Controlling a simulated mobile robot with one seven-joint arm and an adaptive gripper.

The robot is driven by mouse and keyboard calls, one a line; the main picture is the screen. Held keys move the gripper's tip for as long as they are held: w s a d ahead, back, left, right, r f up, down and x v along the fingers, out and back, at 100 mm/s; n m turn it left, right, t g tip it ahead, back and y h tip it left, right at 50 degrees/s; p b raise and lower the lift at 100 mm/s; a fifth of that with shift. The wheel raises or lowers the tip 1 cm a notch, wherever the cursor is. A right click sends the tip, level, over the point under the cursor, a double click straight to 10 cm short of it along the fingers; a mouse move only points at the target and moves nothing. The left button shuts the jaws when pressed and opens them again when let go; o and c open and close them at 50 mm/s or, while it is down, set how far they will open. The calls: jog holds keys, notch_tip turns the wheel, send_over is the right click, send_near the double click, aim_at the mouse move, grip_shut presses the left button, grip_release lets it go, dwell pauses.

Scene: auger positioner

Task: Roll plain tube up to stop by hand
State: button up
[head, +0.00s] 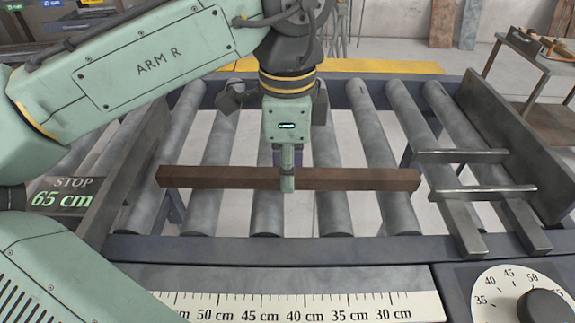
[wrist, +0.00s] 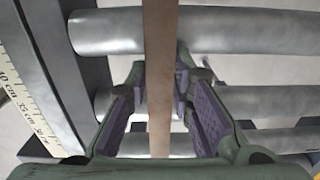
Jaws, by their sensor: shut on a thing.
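A long brown square tube (head: 352,179) lies crosswise over the rollers. My gripper (head: 287,183) is shut on it near its middle, from above. In the wrist view the tube (wrist: 160,40) runs between the purple-padded fingers (wrist: 160,85). The grey stop plate (head: 138,150) stands to the left, beside a sign (head: 68,193) reading STOP 65 cm. A gap shows between the plate and the tube's left end. The tube's right end is short of the metal bars at the right.
Several grey rollers (head: 380,130) form the bed. Two metal bars with cross rods (head: 480,193) and a tall side plate (head: 520,140) stand at the right. A centimetre scale (head: 300,305) and a dial (head: 530,300) are at the front. A side table (head: 530,70) stands back right.

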grip_shut()
jog(key=o, duration=1)
grip_release()
jog(key=shift+o, duration=0.2)
notch_tip(320, 180, up, 12)
